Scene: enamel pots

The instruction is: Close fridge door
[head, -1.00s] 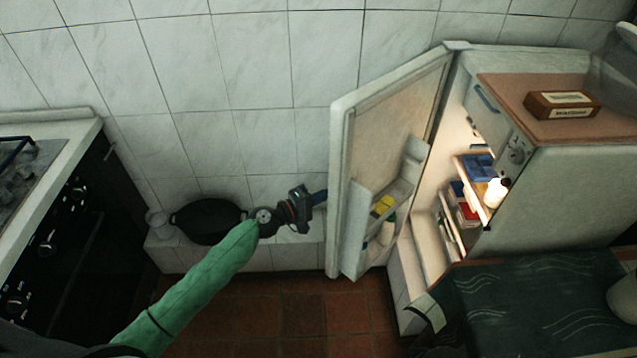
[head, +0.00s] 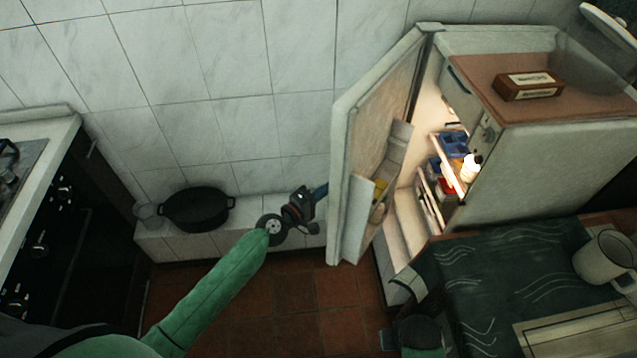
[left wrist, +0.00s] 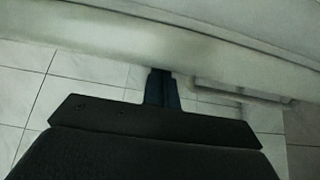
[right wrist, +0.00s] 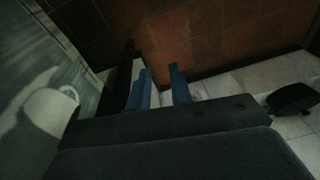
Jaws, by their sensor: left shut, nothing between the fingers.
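The white fridge (head: 540,165) stands at the right, its lit inside showing. Its door (head: 340,190) is hinged at the back and stands partly open, swung out to the left. Bottles and packets sit on the inner shelves and in the door rack. My left gripper (head: 321,190) is shut and empty, its tip at the door's outer face near the free edge. In the left wrist view the shut blue fingers (left wrist: 162,88) reach the pale door panel (left wrist: 150,45), apparently touching it. My right gripper (right wrist: 160,88) is open and empty, low above the floor.
A dark patterned table (head: 500,270) with a white mug (head: 606,257) stands in front of the fridge. A black pot (head: 196,210) sits on the tiled ledge. A stove (head: 50,200) stands at the left. A brown box (head: 528,86) lies on the fridge.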

